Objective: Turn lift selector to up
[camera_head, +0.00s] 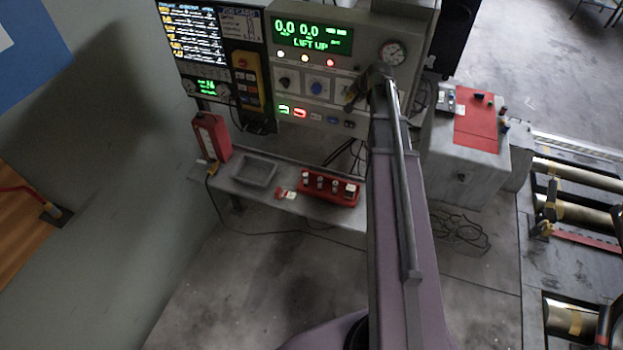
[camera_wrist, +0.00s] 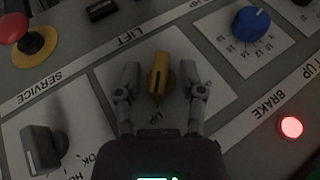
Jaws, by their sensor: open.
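The lift selector is a yellow knob (camera_wrist: 159,72) on a white plate under the word LIFT in the wrist view. It lies nearly along the picture's vertical, with its black line running down toward the word UP. My gripper (camera_wrist: 160,82) is open, with one finger on each side of the knob; a gap shows on both sides. In the head view my gripper (camera_head: 366,86) is at the right part of the console, and a bit of yellow shows beside it. The console display (camera_head: 312,38) reads LIFT UP in green.
Near the selector are a blue dial (camera_wrist: 251,23), a dark knob (camera_wrist: 42,148), a red stop button (camera_wrist: 14,28) and a lit red lamp (camera_wrist: 291,127). A grey bench (camera_head: 228,181) with a tray and a red rack stands below the console (camera_head: 395,22).

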